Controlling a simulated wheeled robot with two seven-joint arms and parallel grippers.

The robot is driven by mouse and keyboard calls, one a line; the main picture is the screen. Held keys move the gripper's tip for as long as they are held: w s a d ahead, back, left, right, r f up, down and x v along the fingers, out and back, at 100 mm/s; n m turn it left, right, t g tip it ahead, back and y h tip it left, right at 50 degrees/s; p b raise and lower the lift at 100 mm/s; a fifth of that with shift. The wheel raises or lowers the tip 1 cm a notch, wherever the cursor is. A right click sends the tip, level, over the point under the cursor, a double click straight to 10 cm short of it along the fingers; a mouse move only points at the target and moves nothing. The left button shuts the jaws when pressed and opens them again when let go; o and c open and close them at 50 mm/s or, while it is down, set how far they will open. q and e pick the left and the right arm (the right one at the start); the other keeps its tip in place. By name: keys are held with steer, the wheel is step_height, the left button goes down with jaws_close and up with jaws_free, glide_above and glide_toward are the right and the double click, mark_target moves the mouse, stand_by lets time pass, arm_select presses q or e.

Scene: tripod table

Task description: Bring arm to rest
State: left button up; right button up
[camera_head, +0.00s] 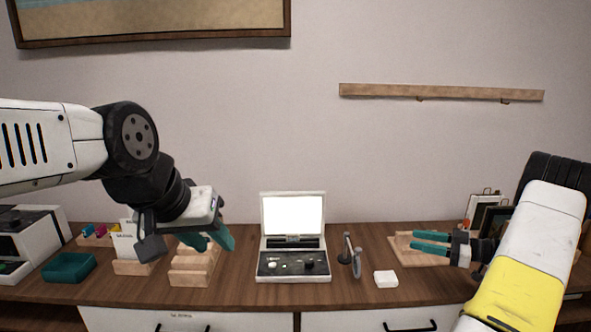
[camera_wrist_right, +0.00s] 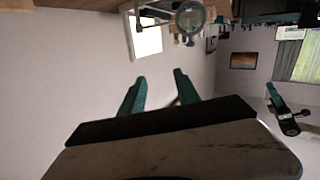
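My left gripper (camera_head: 208,239) comes in from the left with teal fingers pointing down, beside the wooden slotted holder. Its fingers look apart, but the view is partly blocked by its own body. My right gripper (camera_head: 431,243) is at the right, above the wooden board on the counter. Its two teal fingers point left and stand apart, with nothing between them. In the right wrist view the right gripper (camera_wrist_right: 158,92) also shows its two teal fingers spread and empty.
A device with a lit screen (camera_head: 293,215) stands mid-counter. A teal tray (camera_head: 69,268) and a wooden slotted holder (camera_head: 190,277) are at the left. A wooden board (camera_head: 404,241) lies at the right.

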steer(key=w+a+r+m+t+h, duration=0.1)
steer(key=w+r+m+t+h, duration=0.2)
steer(key=w+r, duration=0.45)
steer(key=w+a+r+t+h, duration=0.1)
steer(key=w+r+t+h, duration=0.3)
steer(key=r, duration=0.6)
steer(key=s+a+r+m+h, duration=0.25)
steer(key=r+m+h, duration=0.25)
steer(key=r+h, duration=0.35)
steer(key=s+a+f+m+g+y, duration=0.1)
steer(key=s+a+f+g, duration=0.1)
steer(key=s+a, duration=0.4)
steer(key=s+a+f+m+g+y, duration=0.1)
steer(key=s+a+g, duration=0.3)
steer(key=s, duration=1.3)
steer(key=s+a+f+m+g+y, duration=0.1)
steer(key=s+a+f+m+g, duration=0.1)
steer(key=s+a, duration=0.6)
steer(key=s+f+g, duration=0.1)
steer(key=s+f, duration=0.1)
steer(key=s, duration=0.2)
steer(key=shift+s+m, duration=0.15)
steer(key=shift+m, duration=0.25)
steer(key=shift+d+r, duration=0.1)
